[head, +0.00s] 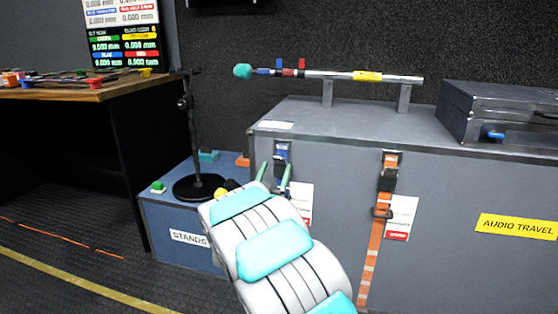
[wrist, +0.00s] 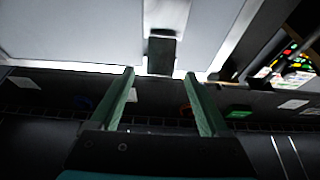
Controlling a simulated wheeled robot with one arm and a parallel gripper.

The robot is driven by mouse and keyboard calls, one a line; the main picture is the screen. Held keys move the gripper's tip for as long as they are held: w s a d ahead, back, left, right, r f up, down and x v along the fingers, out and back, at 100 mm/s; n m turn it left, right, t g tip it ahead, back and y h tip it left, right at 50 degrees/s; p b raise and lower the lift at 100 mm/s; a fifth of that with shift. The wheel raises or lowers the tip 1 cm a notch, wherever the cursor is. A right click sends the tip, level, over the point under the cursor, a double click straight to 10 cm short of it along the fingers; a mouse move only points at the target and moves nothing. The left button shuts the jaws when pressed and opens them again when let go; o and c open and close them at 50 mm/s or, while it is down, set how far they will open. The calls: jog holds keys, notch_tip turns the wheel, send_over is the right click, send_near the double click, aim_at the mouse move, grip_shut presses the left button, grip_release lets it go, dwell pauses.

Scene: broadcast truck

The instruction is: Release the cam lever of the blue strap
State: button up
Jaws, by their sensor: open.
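The blue strap (head: 282,150) hangs over the upper front edge of the grey case, with a dark buckle at its top. Its lower part is hidden behind my gripper and arm. My gripper (head: 274,172) is open and empty, its two green fingers at the strap, one on each side of it in the head view. In the wrist view the fingers (wrist: 160,74) stand apart, and a dark block, apparently the buckle (wrist: 161,50), shows beyond the gap between them. I cannot tell whether the fingers touch it, nor make out the cam lever's position.
An orange strap (head: 376,240) with a buckle runs down the case front (head: 450,190) to the right. A metal bar (head: 350,75) and a black case (head: 500,115) are on top. A black stand (head: 190,135) stands on a blue box (head: 160,215) at left.

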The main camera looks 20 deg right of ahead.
aim_at(279, 160)
jog(key=x, duration=0.4)
jog(key=shift+w+d+r, duration=0.2)
jog(key=shift+w, duration=0.1)
grip_shut()
dwell(0.5)
